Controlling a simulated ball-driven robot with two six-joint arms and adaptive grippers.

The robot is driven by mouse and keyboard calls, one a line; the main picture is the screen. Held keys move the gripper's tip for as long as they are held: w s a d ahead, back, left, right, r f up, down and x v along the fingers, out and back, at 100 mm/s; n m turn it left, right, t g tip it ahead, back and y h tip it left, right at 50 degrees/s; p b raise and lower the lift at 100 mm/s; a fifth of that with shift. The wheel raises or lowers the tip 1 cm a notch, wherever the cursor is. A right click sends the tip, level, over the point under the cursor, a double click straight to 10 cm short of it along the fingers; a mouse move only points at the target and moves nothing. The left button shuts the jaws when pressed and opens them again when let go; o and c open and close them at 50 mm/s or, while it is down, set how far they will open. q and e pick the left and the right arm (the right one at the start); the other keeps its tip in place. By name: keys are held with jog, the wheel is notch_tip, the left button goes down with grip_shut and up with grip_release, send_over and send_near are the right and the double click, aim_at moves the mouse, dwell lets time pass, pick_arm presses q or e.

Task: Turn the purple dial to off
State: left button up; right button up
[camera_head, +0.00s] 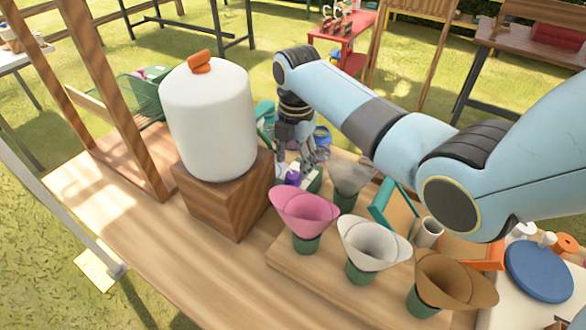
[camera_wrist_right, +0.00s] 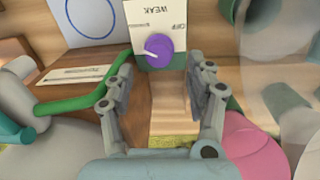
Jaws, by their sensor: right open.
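My right gripper (camera_wrist_right: 160,95) is open and empty. In the wrist view its fingers are spread, one to each side below the dial, apart from it. In the head view the right gripper (camera_head: 297,158) is over the dial's area, partly hidden.
A white tank (camera_head: 208,120) with an orange knob stands on a wooden block (camera_head: 225,195) left of my right gripper. Pink (camera_head: 304,208), white (camera_head: 374,243) and brown (camera_head: 455,280) paper cones stand in front. A green hose (camera_wrist_right: 85,100) runs beside the gripper.

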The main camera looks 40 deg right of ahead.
aim_at(293, 175)
notch_tip(293, 175, down, 3)
jog(key=shift+w+r, duration=0.1)
jog(key=shift+w, duration=0.05)
pick_arm(q)
jog(key=shift+w+d+f, duration=0.1)
jog(key=shift+w+d, duration=0.15)
jog(key=shift+d, duration=0.2)
jog(key=shift+w+d+f, duration=0.1)
jog(key=shift+w+d, duration=0.1)
jog(key=shift+d, duration=0.2)
pick_arm(e)
jog(key=shift+f, duration=0.65)
jog(key=c, duration=0.6)
grip_shut()
pick_arm(q)
jog(key=shift+s+a, duration=0.1)
jog(key=shift+a, duration=0.2)
